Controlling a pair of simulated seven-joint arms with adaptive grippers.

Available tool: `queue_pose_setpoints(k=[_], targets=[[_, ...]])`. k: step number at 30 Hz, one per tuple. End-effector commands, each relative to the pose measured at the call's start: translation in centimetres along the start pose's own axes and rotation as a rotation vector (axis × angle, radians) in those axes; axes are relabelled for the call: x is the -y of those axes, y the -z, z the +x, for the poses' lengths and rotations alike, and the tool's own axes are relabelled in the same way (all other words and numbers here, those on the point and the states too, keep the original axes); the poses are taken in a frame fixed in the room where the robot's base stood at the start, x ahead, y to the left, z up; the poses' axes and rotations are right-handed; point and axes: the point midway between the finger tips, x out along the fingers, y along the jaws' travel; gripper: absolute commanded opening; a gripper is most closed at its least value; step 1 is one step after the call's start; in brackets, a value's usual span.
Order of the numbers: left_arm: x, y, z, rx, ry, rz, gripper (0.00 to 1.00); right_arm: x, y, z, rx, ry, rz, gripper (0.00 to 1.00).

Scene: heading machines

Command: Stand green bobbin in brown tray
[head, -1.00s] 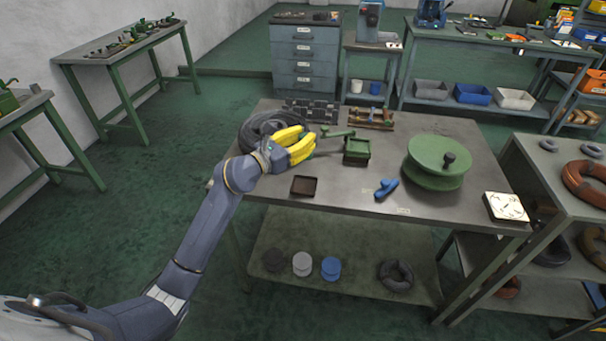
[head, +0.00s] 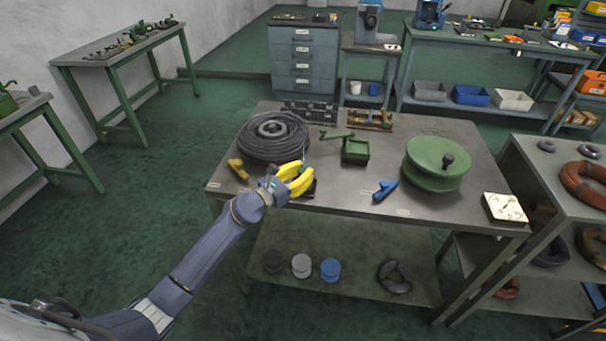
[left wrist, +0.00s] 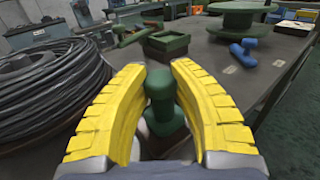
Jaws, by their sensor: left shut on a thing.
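The green bobbin (left wrist: 160,90) is upright between the yellow fingers of my left gripper (left wrist: 158,75) in the left wrist view. The gripper is shut on it. In the head view my left gripper (head: 306,176) is low over the front of the table, and the bobbin is hidden there. The brown tray (head: 313,189) is mostly covered by the gripper, with only a dark edge showing. The bobbin's base is over the tray's spot; I cannot tell whether it touches the tray floor. My right gripper is not in view.
A black cable coil (head: 272,136) lies behind the left gripper, with a yellow piece (head: 238,168) beside it.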

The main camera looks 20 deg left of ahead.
Motion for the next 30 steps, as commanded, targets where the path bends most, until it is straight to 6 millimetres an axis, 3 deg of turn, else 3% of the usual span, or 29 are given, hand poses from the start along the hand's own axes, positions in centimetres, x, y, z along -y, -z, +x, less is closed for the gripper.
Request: queue_pose_setpoints(k=[17, 18, 21, 23, 28, 30], targets=[[-0.1, 1.1, 0.0, 0.0, -0.003, 0.002, 0.0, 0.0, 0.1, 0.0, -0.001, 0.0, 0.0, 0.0], [-0.1, 1.1, 0.0, 0.0, -0.003, 0.002, 0.29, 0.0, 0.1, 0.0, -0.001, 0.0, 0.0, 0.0], [-0.1, 1.1, 0.0, 0.0, -0.003, 0.001, 0.4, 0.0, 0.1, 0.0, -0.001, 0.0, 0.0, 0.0], [-0.1, 1.1, 0.0, 0.0, -0.003, 0.001, 0.46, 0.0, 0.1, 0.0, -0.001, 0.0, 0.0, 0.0], [-0.1, 0.8, -0.2, -0.001, -0.003, 0.0, 0.46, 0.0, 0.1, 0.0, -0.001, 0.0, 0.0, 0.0], [-0.2, 0.9, -1.1, -0.002, -0.004, 0.0, 0.46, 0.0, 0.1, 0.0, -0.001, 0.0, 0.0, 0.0]])
